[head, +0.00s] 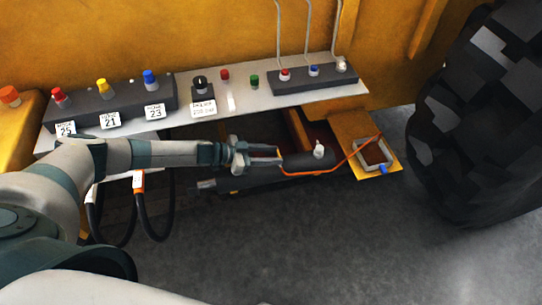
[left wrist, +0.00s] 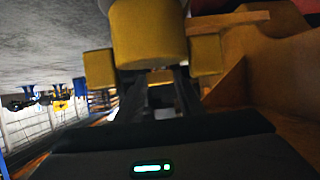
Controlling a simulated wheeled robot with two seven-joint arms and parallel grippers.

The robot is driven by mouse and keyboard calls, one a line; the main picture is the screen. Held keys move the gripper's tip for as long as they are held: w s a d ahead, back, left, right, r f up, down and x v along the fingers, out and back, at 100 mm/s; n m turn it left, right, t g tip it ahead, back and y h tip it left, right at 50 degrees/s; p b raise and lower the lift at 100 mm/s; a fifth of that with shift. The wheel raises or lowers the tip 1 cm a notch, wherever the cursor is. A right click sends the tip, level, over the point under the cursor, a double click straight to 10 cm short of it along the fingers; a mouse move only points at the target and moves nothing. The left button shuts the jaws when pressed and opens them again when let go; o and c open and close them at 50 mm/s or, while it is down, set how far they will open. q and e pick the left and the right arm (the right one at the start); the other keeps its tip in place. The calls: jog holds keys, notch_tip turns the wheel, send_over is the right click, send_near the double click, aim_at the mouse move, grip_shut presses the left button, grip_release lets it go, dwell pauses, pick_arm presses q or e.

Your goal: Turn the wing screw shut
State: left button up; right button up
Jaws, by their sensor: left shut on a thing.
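A dull yellow round body with a block on either side, which looks like the wing screw (left wrist: 148,38), fills the top middle of the left wrist view. The dark fingers of my left gripper (left wrist: 160,85) reach up to it and are shut on it. In the head view my left gripper (head: 264,156) is at the dark cylinder under the grey shelf. The wing screw cannot be made out there, and its threads and seat are hidden. My right gripper is not in view.
Above my left arm, the grey shelf (head: 240,104) carries buttons, a knob and number labels. The dark cylinder (head: 300,165) has an orange cable (head: 345,158) running to a yellow plate (head: 357,172). A large tyre (head: 478,120) stands right. The floor in front is clear.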

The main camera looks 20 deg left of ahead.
pick_arm(q)
jog(key=shift+w, duration=0.1)
jog(key=o, duration=1.1)
jog(key=shift+c, duration=0.2)
jog(key=shift+s+a+r, duration=0.15)
jog(key=shift+s+a, duration=0.15)
jog(key=shift+a, duration=0.1)
jog(key=b+v, duration=0.1)
jog(key=v, duration=0.8)
jog(key=shift+s+a+r, duration=0.15)
jog(key=shift+s+a, duration=0.05)
jog(key=shift+a, duration=0.1)
jog(key=shift+s+a+r+b, duration=0.3)
jog(key=shift+s+a, duration=0.05)
jog(key=shift+a, duration=0.05)
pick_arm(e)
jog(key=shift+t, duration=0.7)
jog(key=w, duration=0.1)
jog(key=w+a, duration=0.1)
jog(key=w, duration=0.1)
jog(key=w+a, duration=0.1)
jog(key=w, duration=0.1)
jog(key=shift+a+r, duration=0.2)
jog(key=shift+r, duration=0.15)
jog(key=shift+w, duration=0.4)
